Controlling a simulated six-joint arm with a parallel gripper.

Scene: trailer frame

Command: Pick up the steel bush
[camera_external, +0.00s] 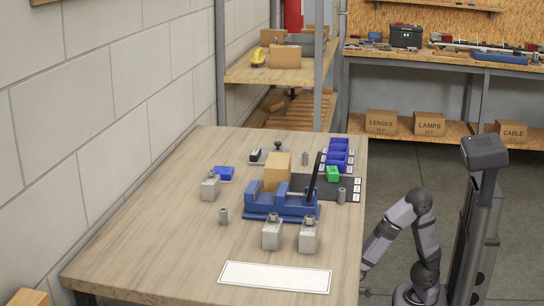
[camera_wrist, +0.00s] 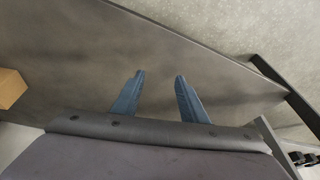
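I cannot tell which one is the steel bush. My gripper (camera_wrist: 159,75) shows in the wrist view with its two blue-grey fingers apart and nothing between them. In the external view my arm reaches down beside the table's right edge, and the gripper is hidden behind that edge. No bush shows in the wrist view.
A blue fixture (camera_external: 262,217) with a tan block (camera_external: 277,172) and a black lever (camera_external: 313,177) stands mid-table. Grey knobbed blocks (camera_external: 272,234) stand around it. Blue bins (camera_external: 338,150) and a green block (camera_external: 332,174) are at the back right. A white plate (camera_external: 275,277) lies in front.

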